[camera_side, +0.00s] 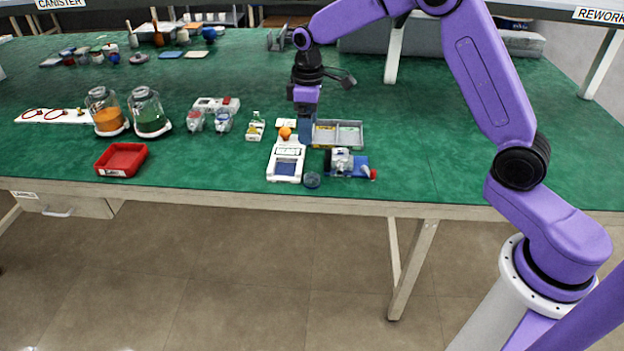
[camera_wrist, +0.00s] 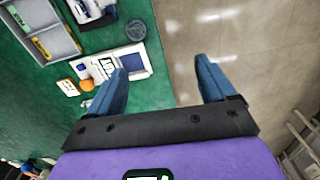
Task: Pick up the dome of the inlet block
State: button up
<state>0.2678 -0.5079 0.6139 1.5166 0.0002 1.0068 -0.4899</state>
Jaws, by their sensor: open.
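A small clear round cup-like piece with a bluish rim (camera_side: 312,180) lies at the table's front edge; it also shows in the wrist view (camera_wrist: 138,29). It may be the dome, but I cannot tell for sure. Right of it stands a white and grey block on a blue base (camera_side: 341,161), perhaps the inlet block, partly cut off in the wrist view (camera_wrist: 92,9). My gripper (camera_side: 306,141) points down above the table behind these pieces. In the wrist view its blue fingers are apart and empty (camera_wrist: 163,67).
A white device with a blue panel (camera_side: 286,162) lies left of the round piece, an orange ball (camera_side: 285,132) behind it. A grey divided tray (camera_side: 350,146) is behind the block. A red tray (camera_side: 121,160) and two glass jars (camera_side: 148,112) stand left.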

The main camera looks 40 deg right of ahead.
jog(key=w+d+f, duration=0.3)
jog(key=w+d, duration=0.1)
send_over(311, 176)
jog(key=shift+m, duration=0.4)
notch_tip(311, 176, down, 12)
jog(key=shift+w+r, duration=0.1)
jog(key=shift+f, duration=2.7)
jog(key=c, duration=1.1)
